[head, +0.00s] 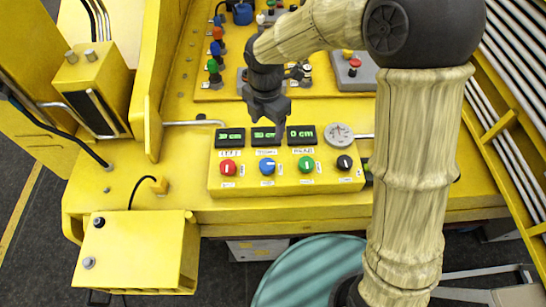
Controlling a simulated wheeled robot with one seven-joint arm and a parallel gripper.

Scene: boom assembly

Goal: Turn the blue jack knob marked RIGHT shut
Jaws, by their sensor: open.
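A yellow control box (340,184) on the yellow deck carries a row of knobs: red (229,169), blue (267,167), green (306,164) and black (344,162). The blue knob has a pale pointer line. The small labels above and below it are too blurred to read surely, so I cannot confirm the RIGHT mark. My gripper (279,130) hangs above and behind the box, over the middle display, apart from the blue knob. It is open and I see nothing in it. Its fingers partly cover the middle display.
Three green-digit displays, including the left one (230,137), and a round gauge (340,134) stand behind the knobs. Coloured knobs (213,66) stand in a column farther back. A yellow box (137,252) juts out front left. A yellow upright plate (153,128) stands to the left.

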